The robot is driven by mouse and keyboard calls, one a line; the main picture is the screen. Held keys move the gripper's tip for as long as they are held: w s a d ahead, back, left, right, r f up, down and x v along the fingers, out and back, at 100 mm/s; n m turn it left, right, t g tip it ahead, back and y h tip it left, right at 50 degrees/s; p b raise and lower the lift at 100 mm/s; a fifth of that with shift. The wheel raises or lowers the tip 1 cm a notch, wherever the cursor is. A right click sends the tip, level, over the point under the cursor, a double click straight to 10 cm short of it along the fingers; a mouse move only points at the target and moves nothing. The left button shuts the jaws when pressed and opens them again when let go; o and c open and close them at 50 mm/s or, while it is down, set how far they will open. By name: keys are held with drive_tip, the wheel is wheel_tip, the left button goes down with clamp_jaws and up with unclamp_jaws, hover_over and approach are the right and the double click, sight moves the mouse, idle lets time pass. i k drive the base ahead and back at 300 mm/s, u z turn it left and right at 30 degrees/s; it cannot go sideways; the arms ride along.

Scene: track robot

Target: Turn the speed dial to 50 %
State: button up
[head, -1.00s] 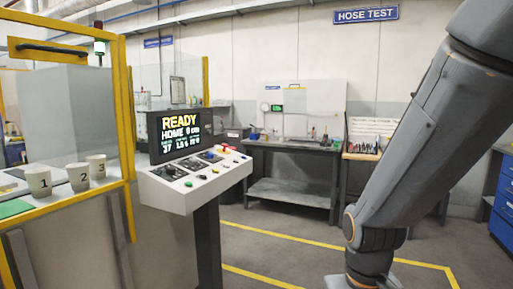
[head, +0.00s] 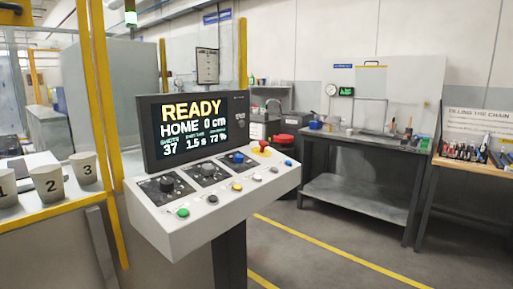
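The control panel (head: 175,232) stands on a dark post, with a sloped white top. Its screen (head: 199,127) reads READY, HOME 0 cm, 37, 1.5 s and a value that looks like 72 %. Below the screen are a left dial (head: 167,186), a middle dial (head: 208,170) and a right knob with a blue part (head: 239,158), each on a black plate. Their labels and pointer marks are too small to read, so I cannot tell which is the speed dial. My gripper is not in view.
A green button (head: 183,212), a yellow button (head: 237,187) and other buttons line the panel's front. A red mushroom button (head: 262,146) sits at its right end. Numbered cups (head: 48,182) stand on a ledge at left. A workbench (head: 365,143) stands behind; open floor lies at right.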

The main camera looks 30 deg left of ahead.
sight(239, 158)
drive_tip(key=u, duration=0.45)
drive_tip(key=i, duration=1)
drive_tip(key=u, duration=0.75)
